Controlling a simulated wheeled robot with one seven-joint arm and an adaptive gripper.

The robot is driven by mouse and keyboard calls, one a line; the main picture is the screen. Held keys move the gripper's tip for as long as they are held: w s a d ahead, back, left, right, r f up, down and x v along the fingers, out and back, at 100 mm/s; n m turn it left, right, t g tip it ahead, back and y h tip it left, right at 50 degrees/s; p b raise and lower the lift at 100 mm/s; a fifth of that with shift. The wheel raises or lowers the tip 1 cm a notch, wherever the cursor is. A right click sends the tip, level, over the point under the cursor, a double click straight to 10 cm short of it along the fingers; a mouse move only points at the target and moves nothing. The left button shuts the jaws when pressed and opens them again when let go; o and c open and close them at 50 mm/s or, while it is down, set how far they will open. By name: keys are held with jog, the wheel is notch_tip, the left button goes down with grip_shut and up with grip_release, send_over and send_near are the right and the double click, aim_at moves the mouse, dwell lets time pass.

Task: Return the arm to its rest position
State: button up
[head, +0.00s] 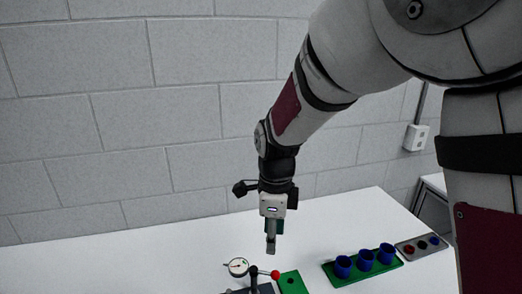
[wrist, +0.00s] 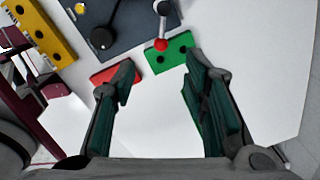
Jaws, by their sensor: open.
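My arm reaches down from the upper right in the head view. My gripper (head: 271,245) hangs pointing down above the white table (head: 130,255). In the wrist view the two dark green-padded fingers of my gripper (wrist: 157,90) stand wide apart with nothing between them but bare table. Ahead of the fingertips are a red block (wrist: 110,72) and a green block (wrist: 170,50) with dark holes. The green block also shows in the head view (head: 292,283), just below and right of my gripper.
A dark fixture plate (wrist: 125,28) carries a lever with a red ball (wrist: 161,44). A round dial gauge (head: 238,267) stands beside it. A yellow block (wrist: 42,30) is at left. A green rack (head: 345,280) holds blue cups; a grey tray (head: 425,252) lies beyond. A block wall rises behind.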

jog(key=s+d+r+n+t+y, duration=0.1)
jog(key=s+d+r+n+t, duration=0.2)
jog(key=s+d+r+n, duration=0.8)
jog(key=s+d+r+n+t+h+b, duration=0.1)
jog(key=s+d+r+n+t, duration=0.1)
jog(key=s+d+n, duration=0.3)
jog(key=s+n, duration=0.2)
jog(key=n, duration=0.1)
jog(key=shift+s+r+n, duration=0.35)
jog(key=shift+n, duration=0.05)
